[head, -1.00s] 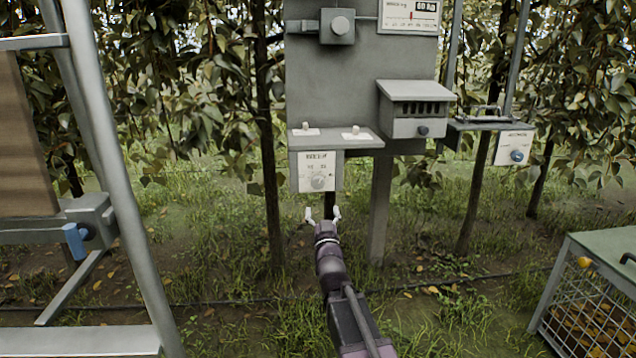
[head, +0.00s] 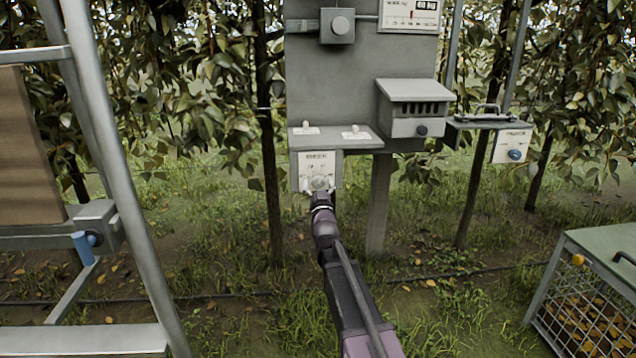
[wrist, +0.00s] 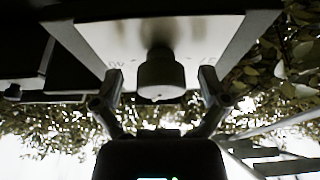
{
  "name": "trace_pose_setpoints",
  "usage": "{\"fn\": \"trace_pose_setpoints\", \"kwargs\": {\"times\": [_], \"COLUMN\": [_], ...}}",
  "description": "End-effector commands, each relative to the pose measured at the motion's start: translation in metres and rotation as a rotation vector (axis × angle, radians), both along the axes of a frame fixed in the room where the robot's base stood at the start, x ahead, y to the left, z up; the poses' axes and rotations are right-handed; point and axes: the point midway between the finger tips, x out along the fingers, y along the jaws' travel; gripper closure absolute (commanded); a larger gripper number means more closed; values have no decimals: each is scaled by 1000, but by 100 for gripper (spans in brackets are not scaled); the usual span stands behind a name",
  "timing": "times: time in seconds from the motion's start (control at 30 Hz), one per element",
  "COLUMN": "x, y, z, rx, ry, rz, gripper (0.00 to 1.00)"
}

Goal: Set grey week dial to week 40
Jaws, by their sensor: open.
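The grey week dial (head: 319,182) is a round knob on a pale panel (head: 311,164) on the front of a small grey box, under a shelf on the grey board. The panel's print is too small to read. In the wrist view the knob (wrist: 161,75) sticks out from the panel between my fingers. My gripper (head: 320,192) is right at the dial in the head view, partly hiding its lower part. In the wrist view my gripper (wrist: 159,88) is open, with one finger on each side of the knob and a gap visible on both sides.
The shelf (head: 360,142) above the dial carries small pale knobs. A grey slotted box (head: 412,108) and a blue-knobbed panel (head: 511,148) are to the right. A ladder (head: 130,180) stands left and a mesh crate (head: 580,310) at lower right. Grass in front is free.

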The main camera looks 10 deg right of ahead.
Motion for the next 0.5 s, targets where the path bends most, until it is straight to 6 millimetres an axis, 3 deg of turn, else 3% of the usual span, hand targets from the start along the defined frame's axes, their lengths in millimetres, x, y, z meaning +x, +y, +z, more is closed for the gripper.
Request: {"fn": "trace_pose_setpoints", "kwargs": {"times": [0.2, 0.27, 0.4, 0.5], "x": [0, 0, 0, 0], "y": [0, 0, 0, 0], "z": [0, 0, 0, 0], "rx": [0, 0, 0, 0], "ry": [0, 0, 0, 0], "rz": [0, 0, 0, 0], "gripper": [7, 21, 63, 89]}}
